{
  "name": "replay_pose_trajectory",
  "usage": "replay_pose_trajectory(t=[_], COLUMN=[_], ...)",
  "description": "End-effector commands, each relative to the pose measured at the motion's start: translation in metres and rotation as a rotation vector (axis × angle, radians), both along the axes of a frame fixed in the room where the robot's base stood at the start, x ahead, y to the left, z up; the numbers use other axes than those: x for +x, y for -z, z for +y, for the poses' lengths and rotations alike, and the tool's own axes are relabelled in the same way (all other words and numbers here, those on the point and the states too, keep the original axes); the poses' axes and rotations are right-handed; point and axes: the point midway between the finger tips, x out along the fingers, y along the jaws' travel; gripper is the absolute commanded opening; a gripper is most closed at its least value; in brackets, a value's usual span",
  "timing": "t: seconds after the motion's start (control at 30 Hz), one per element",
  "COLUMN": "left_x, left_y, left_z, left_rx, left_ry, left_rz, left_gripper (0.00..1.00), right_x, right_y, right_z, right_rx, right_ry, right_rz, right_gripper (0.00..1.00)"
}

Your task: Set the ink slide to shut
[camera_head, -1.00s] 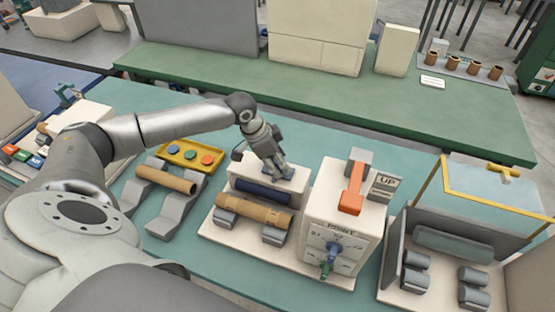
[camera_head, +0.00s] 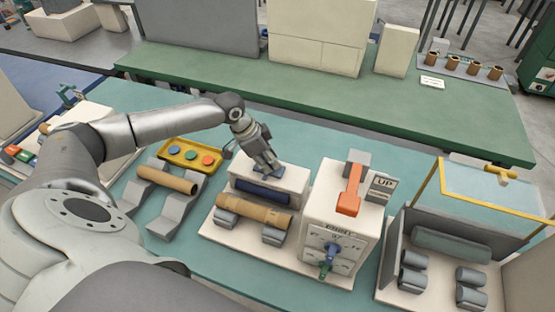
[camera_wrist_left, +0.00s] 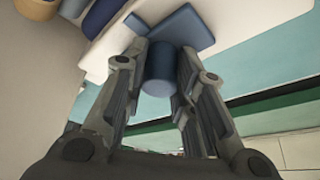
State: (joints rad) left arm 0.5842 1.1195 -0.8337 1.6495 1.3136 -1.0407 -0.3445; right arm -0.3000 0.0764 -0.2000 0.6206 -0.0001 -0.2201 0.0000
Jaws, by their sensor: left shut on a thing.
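The ink slide (camera_head: 267,170) is a small blue plate with a round knob on top of the white inking block. My left gripper (camera_head: 263,163) is over it. In the left wrist view the blue knob of the slide (camera_wrist_left: 158,72) sits between the two fingers of the left gripper (camera_wrist_left: 155,85), which is shut on it. The blue plate shows just beyond the knob. The fingers partly hide the slide in the head view. A dark blue roller (camera_head: 262,192) lies in front of the block, below the slide. My right gripper is in neither view.
A brown tube (camera_head: 253,214) rests on rollers in front of the block. The white print box (camera_head: 335,225) with an orange lever (camera_head: 349,190) stands close on the right. A framed, glazed unit (camera_head: 495,190) stands far right.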

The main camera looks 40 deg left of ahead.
Motion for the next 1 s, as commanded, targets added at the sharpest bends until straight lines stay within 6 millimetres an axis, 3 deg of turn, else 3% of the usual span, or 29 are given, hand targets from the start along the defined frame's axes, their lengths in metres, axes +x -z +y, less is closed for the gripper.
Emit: replay_pose_trajectory(t=[0.03,0.13,0.47,0.5,0.67,1.0], left_x=[-0.003,-0.006,-0.007,-0.007,-0.007,-0.008], left_y=[-0.003,-0.002,-0.001,-0.002,-0.001,-0.003], left_z=[0.015,0.028,0.036,0.036,0.035,0.034], left_rx=[0.008,0.007,0.009,0.009,0.008,0.005], left_ry=[-0.008,-0.005,-0.004,-0.004,-0.004,-0.002], left_rz=[0.003,0.001,-0.001,-0.001,-0.002,-0.001], left_gripper=[0.0,0.0,0.0,0.27,0.47,0.47], right_x=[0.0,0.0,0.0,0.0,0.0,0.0], right_y=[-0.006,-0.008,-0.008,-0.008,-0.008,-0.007], right_z=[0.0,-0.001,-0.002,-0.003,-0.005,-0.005], right_rx=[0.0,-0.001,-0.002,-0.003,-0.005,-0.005], right_ry=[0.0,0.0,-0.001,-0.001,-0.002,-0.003], right_rz=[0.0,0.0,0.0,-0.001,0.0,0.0], right_gripper=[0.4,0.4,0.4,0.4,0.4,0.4])
